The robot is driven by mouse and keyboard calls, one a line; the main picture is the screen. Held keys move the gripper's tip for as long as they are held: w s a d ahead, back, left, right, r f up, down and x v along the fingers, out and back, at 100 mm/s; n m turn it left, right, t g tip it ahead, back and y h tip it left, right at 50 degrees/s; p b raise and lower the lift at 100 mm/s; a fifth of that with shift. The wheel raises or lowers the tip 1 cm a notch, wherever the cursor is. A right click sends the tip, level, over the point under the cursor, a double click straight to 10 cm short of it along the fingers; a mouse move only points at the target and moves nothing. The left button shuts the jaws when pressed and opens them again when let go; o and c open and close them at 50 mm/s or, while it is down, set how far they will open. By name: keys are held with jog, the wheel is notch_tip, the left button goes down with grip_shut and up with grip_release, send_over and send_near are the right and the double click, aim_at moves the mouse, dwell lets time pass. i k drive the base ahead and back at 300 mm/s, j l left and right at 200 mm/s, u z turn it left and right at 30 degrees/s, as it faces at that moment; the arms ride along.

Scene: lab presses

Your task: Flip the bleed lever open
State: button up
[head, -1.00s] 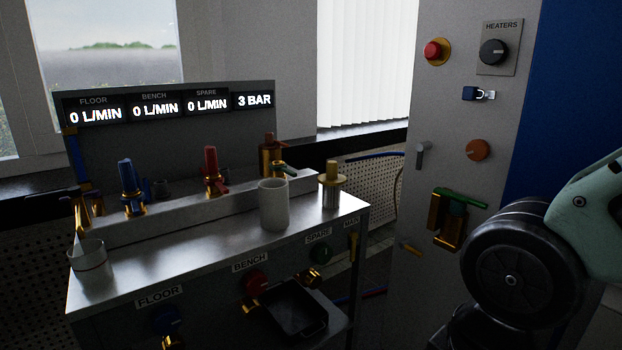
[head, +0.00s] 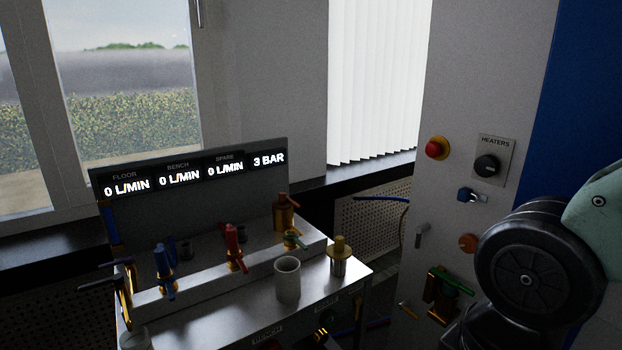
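No label in view reads "bleed", so I cannot tell which lever is the bleed lever. On the bench stand a blue-handled valve (head: 164,268), a red-handled valve (head: 233,246) and a brass valve with a green lever (head: 293,239). Black-handled brass levers (head: 122,284) are at the bench's left end. On the grey cabinet are a brass valve with a green lever (head: 443,295), lying roughly level and tilted down to the right, and a small yellow lever (head: 405,310). My gripper is out of view; only part of my arm shows at the right.
The display panel (head: 200,190) reads 0 L/MIN three times and 3 BAR. The cabinet (head: 455,90) carries a red button (head: 434,149) and a HEATERS knob (head: 487,165).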

aim_at(118, 278)
jog(key=u, duration=1.5)
jog(key=i, duration=0.95)
jog(key=u, duration=0.05)
